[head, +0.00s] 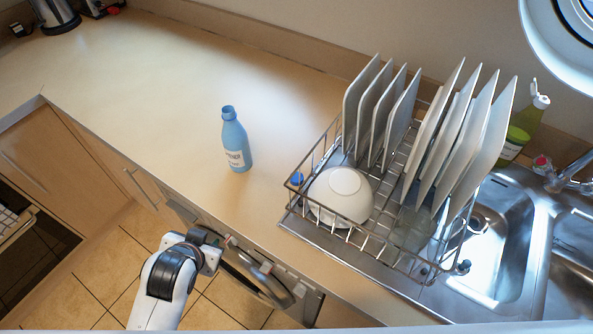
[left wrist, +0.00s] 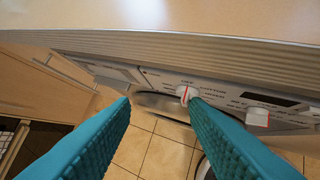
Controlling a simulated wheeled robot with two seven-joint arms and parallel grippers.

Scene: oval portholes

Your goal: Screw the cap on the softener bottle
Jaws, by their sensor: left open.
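The softener bottle (head: 236,145) is light blue with a white label and stands upright on the counter, left of the dish rack. Its neck at the top appears uncapped. A small blue cap (head: 297,178) is at the left corner of the dish rack; I cannot tell whether it touches the rack. My left gripper (head: 222,240) is below and in front of the counter's front edge, apart from bottle and cap. In the left wrist view its teal fingers (left wrist: 158,100) are spread and empty, facing the washing machine panel. My right gripper is not in view.
A wire dish rack (head: 375,247) with several plates and a white bowl (head: 341,196) stands right of the bottle. The sink (head: 495,255) and a green bottle (head: 521,127) are farther right. The washing machine (left wrist: 225,92) is under the counter edge. The counter around the bottle is clear.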

